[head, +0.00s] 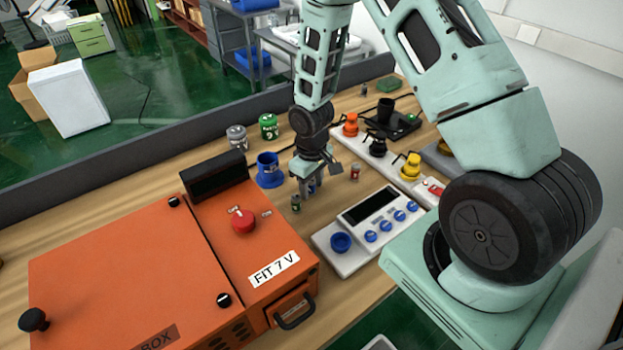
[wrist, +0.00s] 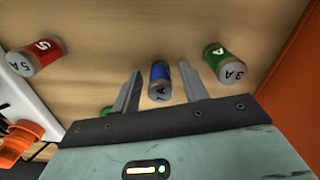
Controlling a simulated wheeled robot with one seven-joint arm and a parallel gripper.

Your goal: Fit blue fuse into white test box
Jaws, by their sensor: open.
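The blue fuse (wrist: 159,82) has metal end caps and a "7A" mark. In the wrist view it stands between the two parted fingers of my gripper (wrist: 161,68), with visible gaps on both sides. In the head view my gripper (head: 311,185) is low over the wooden table, and its fingers largely hide the blue fuse. The white test box (head: 328,254) is to the right of my gripper and nearer the camera. It has a dark screen, several blue knobs, and a round blue fitting (head: 341,242) at its left end.
A green "3A" fuse (wrist: 222,63) and a red "5A" fuse (wrist: 35,57) stand on either side. A large orange box (head: 120,270), labelled "FIT 7 V", fills the left front. A blue cup (head: 270,170) stands behind. A white strip (head: 395,175) carries orange, black and yellow fittings.

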